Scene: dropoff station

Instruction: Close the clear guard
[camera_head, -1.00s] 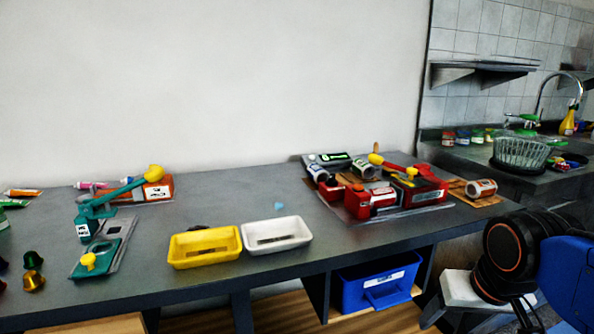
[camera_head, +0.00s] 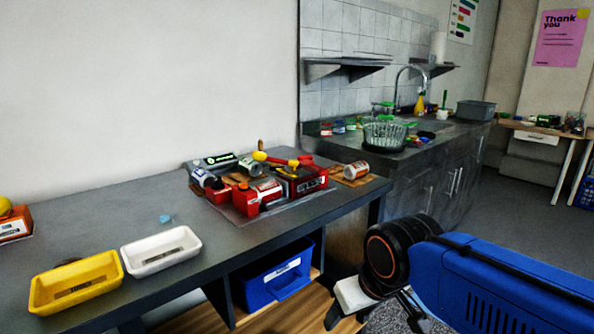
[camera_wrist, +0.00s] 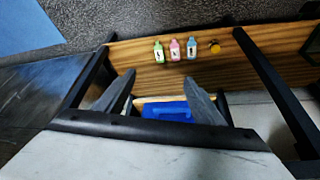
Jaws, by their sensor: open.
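I cannot make out a clear guard for certain in either current view. A red device (camera_head: 258,194) with a red lever and yellow knob stands on a pale base plate toward the table's far right end. Any see-through part on it is too small to tell. My gripper (camera_wrist: 160,77) is open and empty in the wrist view, its two dark fingers spread apart. In the head view my arm is at the lower right, beyond the table's front edge and apart from the red device; its fingers do not show clearly there.
A yellow tray (camera_head: 77,283) and white tray (camera_head: 161,250) stand on the dark table (camera_head: 120,205). A blue bin (camera_head: 275,275) sits on the shelf below. Small bottles (camera_wrist: 175,50) stand on wood in the wrist view. A sink counter (camera_head: 452,131) is behind at right.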

